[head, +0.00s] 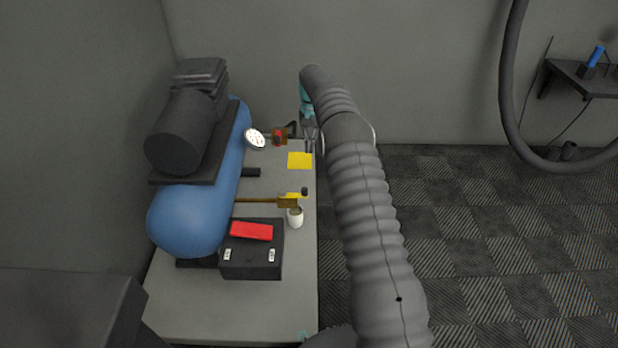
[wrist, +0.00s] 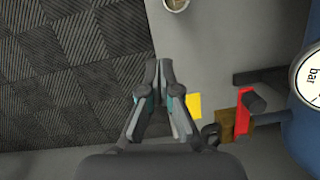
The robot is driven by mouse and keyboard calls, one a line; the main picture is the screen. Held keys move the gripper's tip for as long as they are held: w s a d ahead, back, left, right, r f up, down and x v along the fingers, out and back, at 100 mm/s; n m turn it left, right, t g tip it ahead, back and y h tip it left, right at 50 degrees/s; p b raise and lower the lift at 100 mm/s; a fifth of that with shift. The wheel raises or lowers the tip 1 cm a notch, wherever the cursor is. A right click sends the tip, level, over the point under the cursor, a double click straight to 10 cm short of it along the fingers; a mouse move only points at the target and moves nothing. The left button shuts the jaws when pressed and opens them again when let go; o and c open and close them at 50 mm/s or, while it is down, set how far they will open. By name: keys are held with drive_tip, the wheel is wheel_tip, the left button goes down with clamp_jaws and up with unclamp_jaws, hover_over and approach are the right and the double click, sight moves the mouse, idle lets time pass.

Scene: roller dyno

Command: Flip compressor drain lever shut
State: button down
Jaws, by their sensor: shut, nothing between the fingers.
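The blue compressor tank (head: 190,215) lies on a grey bench at left. The lever's exact angle is too small to tell. A white cup (head: 295,219) stands beside the valve; it shows at the top edge of the wrist view (wrist: 176,4). My gripper (wrist: 158,66) is shut and empty, above the bench edge near the yellow note (head: 299,160). In the head view it is beyond the valve and apart from it.
A round gauge (head: 254,138) and a red-handled valve (head: 279,137) sit near my gripper; the red handle shows in the wrist view (wrist: 244,110). A black box (head: 250,262) with a red item stands at the bench front. The floor at right is clear.

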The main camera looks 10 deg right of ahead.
drive_tip(key=s+a+f+b, duration=0.2)
drive_tip(key=s+f, duration=0.4)
drive_tip(key=f, duration=0.3)
drive_tip(key=shift+a+f, duration=0.15)
drive_tip(key=shift+f, duration=0.2)
idle(0.3)
